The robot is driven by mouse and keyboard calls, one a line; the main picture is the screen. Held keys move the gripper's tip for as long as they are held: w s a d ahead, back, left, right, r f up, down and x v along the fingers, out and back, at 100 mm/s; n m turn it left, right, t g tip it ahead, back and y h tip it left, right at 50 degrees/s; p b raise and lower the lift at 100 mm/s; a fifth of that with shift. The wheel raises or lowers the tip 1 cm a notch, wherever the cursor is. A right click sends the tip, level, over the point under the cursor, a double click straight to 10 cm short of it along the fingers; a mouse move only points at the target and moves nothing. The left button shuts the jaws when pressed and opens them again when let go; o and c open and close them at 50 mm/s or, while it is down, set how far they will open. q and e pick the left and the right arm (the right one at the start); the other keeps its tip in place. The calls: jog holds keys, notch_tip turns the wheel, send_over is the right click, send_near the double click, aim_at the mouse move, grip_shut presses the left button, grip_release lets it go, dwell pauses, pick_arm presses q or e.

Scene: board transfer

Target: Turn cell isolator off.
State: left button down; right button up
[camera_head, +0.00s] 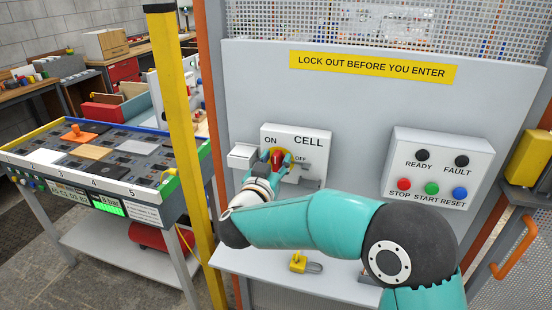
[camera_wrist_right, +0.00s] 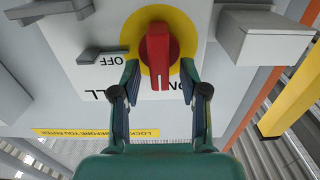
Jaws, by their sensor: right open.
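The cell isolator is a red rotary handle (camera_head: 276,155) on a yellow disc, on the white CELL box (camera_head: 312,138) marked ON and OFF. In the right wrist view the handle (camera_wrist_right: 155,45) stands upright in the picture on its yellow disc (camera_wrist_right: 180,20), with OFF to its left. My right gripper (camera_wrist_right: 160,75) is open, with one fingertip on each side of the handle's lower end. A small gap seems to show on each side. My left gripper is not in view.
A grey block (camera_head: 242,156) sits left of the box. A yellow padlock (camera_head: 298,262) lies on the shelf below. A button box (camera_head: 440,165) is at right. A yellow post (camera_head: 175,120) and a workbench (camera_head: 60,195) stand at left.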

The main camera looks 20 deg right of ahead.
jog(key=shift+c, duration=0.4)
grip_shut()
jog(key=shift+f, duration=0.1)
jog(key=m+b, duration=0.1)
jog(key=b, duration=0.1)
jog(key=shift+s+d+f+m+b, duration=0.1)
jog(key=shift+d+f+m+b, duration=0.05)
jog(key=shift+m+b, duration=0.25)
jog(key=shift+s+d+f+m+b, duration=0.2)
jog(key=shift+f+m+b, duration=0.1)
jog(key=shift+m+b, duration=2.4)
jog(key=shift+s+d+f+m+b, duration=0.1)
jog(key=shift+d+f+m+b, duration=0.2)
jog(key=shift+m+b, duration=2.4)
jog(key=shift+s+d+f+m+b, duration=0.1)
jog(key=shift+f+m+b, duration=0.25)
jog(key=shift+m+b, duration=2.35)
